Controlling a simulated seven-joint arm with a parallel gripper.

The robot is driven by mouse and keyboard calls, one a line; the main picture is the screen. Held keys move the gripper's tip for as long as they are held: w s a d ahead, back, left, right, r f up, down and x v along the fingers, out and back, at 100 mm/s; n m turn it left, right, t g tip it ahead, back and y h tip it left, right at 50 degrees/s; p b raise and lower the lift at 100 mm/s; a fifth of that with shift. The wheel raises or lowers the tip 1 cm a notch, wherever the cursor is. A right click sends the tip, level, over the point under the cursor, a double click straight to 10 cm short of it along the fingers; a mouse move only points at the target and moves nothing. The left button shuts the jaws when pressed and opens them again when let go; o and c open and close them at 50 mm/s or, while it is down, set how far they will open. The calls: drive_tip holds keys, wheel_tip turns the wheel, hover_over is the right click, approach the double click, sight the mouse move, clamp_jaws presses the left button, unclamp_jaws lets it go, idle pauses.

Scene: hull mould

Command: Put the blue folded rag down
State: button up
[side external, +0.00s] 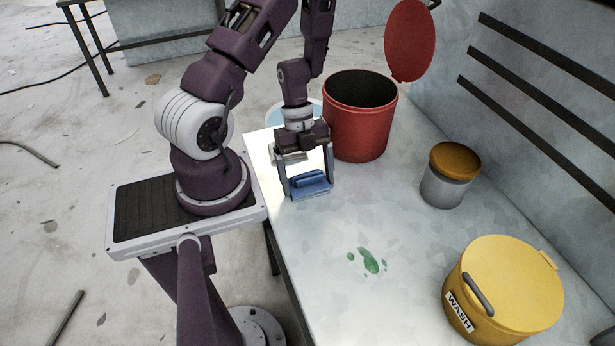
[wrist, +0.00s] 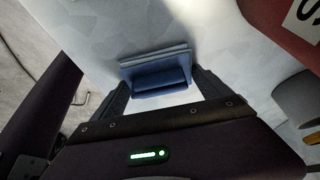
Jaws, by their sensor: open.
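The blue folded rag (side external: 312,183) is at the near left part of the table, in front of the red bin. It appears to lie on the tabletop, with its folded edges showing in the wrist view (wrist: 158,78). My gripper (side external: 308,192) is right over the rag, pointing down, with one finger on each side of it. In the wrist view my gripper (wrist: 158,90) has its fingers apart, and the rag sits between and just beyond the tips. I cannot tell whether a finger touches the rag.
An open red bin (side external: 357,135) with its lid (side external: 409,40) raised stands just behind my gripper. A grey jar with an orange lid (side external: 452,170) and a yellow WASH tub (side external: 500,290) stand to the right. A green spill (side external: 369,260) marks the otherwise clear front tabletop (side external: 400,225).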

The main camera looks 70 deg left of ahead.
drive_tip(key=shift+s, duration=0.1)
drive_tip(key=v, duration=1.2)
drive_tip(key=shift+r, duration=0.2)
drive_tip(key=shift+d, duration=0.1)
